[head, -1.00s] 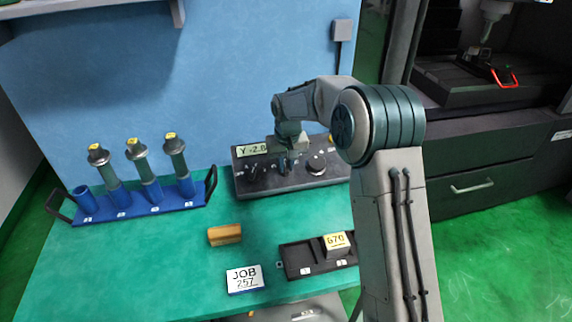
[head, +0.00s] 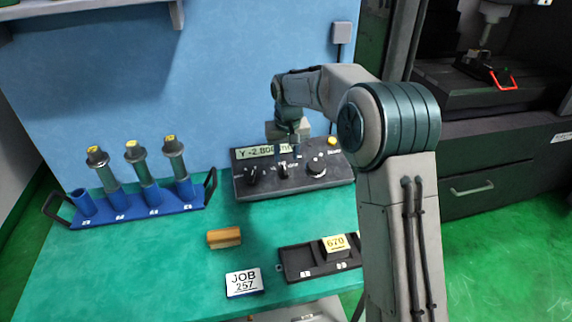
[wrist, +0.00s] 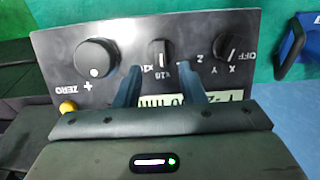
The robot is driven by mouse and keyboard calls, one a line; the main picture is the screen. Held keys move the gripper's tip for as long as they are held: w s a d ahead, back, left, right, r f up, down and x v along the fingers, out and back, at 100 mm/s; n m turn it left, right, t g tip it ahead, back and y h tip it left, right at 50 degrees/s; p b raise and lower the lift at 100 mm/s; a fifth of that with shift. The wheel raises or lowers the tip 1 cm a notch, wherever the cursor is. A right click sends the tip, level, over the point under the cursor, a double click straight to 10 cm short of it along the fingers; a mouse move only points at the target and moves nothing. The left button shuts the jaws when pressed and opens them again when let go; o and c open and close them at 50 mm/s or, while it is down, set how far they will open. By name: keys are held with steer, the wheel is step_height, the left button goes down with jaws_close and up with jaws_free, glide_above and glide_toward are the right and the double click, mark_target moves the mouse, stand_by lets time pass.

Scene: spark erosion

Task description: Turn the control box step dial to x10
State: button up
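The control box (head: 305,185) is a dark sloped panel at the back of the green bench. Its step dial (head: 283,171) is the middle black knob; it also shows in the wrist view (wrist: 160,52), where the box appears upside down. The dial's bar looks roughly in line with the x10 label (wrist: 162,74); the neighbouring label is partly hidden by a finger. My gripper (head: 288,152) is above the dial. In the wrist view its two fingers (wrist: 161,70) are apart, with nothing between them, and the dial lies beyond their tips.
The axis dial (wrist: 235,49) and the round plus knob (wrist: 97,58) flank the step dial. A yellow ZERO button (wrist: 67,107) and a display (head: 268,151) reading Y -2.8 and more are on the box. A blue rack (head: 140,208) stands left.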

step_height(320, 180, up, 8)
steer(key=s, duration=0.1)
steer(key=shift+d+r, duration=0.15)
steer(key=s+d+r, duration=0.3)
steer(key=s+d, duration=0.3)
steer(key=s, duration=0.2)
steer(key=s+d+f+m, duration=0.1)
steer(key=s+d, duration=0.3)
steer(key=s, duration=0.4)
steer(key=s+d+f+m+t, duration=0.1)
steer(key=s+d+f, duration=0.2)
steer(key=s, duration=0.5)
steer(key=s+d+f+m, duration=0.1)
steer(key=s+d+f, duration=0.2)
steer(key=s, duration=0.6)
steer(key=shift+d, duration=0.9)
